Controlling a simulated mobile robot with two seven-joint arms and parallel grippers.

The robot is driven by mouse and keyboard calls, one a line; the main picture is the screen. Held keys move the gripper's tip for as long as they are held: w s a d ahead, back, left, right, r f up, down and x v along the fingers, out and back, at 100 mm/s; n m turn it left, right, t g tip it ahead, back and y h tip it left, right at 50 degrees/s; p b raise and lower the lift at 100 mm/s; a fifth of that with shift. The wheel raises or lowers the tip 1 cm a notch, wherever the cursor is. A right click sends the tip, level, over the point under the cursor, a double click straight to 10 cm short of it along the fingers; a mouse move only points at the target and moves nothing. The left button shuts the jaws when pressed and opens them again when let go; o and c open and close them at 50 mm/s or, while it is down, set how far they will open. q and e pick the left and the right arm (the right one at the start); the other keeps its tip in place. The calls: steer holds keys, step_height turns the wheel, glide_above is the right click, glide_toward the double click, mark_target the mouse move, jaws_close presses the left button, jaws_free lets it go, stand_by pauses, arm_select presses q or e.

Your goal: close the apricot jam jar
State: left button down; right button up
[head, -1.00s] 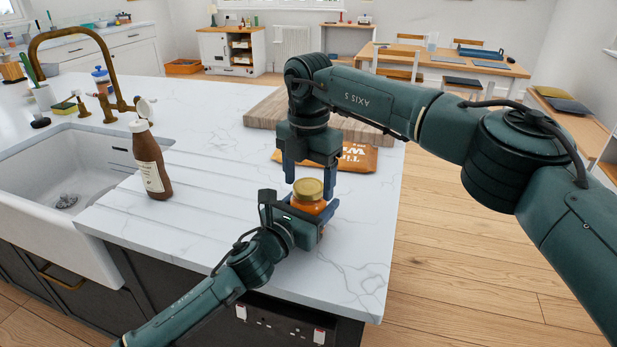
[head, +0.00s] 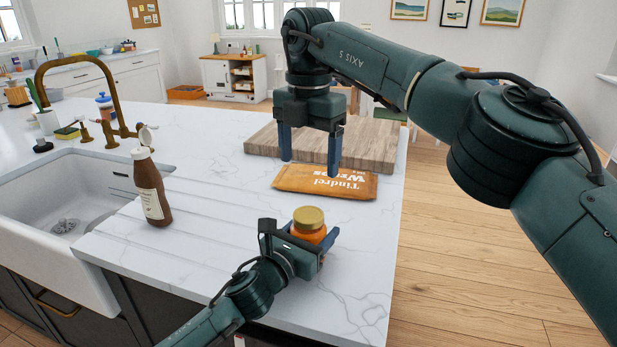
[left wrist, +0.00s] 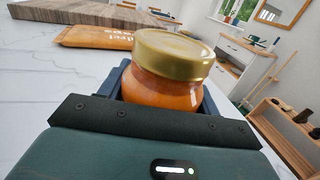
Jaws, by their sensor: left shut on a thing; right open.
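The apricot jam jar (head: 308,232) stands upright on the white marble counter, with orange contents and a gold lid (head: 309,216) sitting on its top. The jar (left wrist: 166,88) and lid (left wrist: 174,54) also show large in the left wrist view. The lid looks level; I cannot tell how tight it is. My left gripper (head: 312,240) is shut around the jar's body, below the lid. My right gripper (head: 310,165) is open and empty, pointing down, above and beyond the jar, clear of the lid.
An orange packet (head: 325,182) lies behind the jar, before a wooden board (head: 375,145). A brown sauce bottle (head: 149,185) stands at the left, beside the sink (head: 60,200) and brass tap (head: 85,65). The counter's right edge is close to the jar.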

steer(key=shift+r, duration=0.55)
arm_select(q)
steer(key=shift+c, duration=1.3)
jaws_free()
steer(key=v, duration=1.3)
steer(key=shift+a, duration=0.1)
arm_select(e)
steer(key=shift+f, duration=0.3)
